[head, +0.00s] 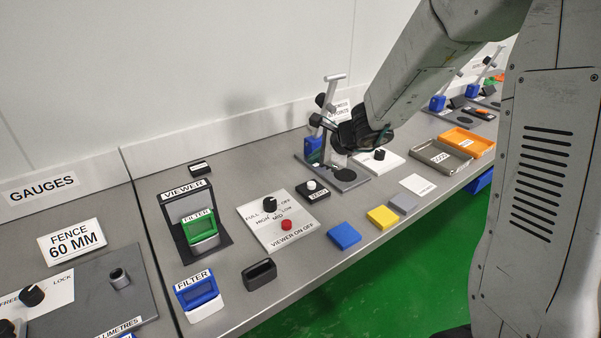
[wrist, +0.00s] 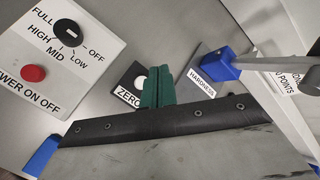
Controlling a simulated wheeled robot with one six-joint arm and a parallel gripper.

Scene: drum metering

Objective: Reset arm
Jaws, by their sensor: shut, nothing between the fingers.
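My gripper (wrist: 158,84) shows in the wrist view as two green fingers, shut together with nothing between them. They are above the bench, between the black ZERO box (wrist: 135,83) and the HARDNESS label (wrist: 205,88). In the head view my arm reaches in from the right, bent down, with its dark wrist in front of the grey gauge stand (head: 333,95). The wrist partly hides that stand and its base. A blue block (wrist: 220,64) on the stand is close to the right of my fingers in the wrist view.
The VIEWER stand (head: 188,205) holds a green-framed filter (head: 200,229). A blue-framed filter (head: 198,292) and a black holder (head: 259,274) stand in front. The control panel (head: 285,222), blue block (head: 344,236), yellow block (head: 382,217), grey tray (head: 441,157) and orange tray (head: 467,142) line the bench.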

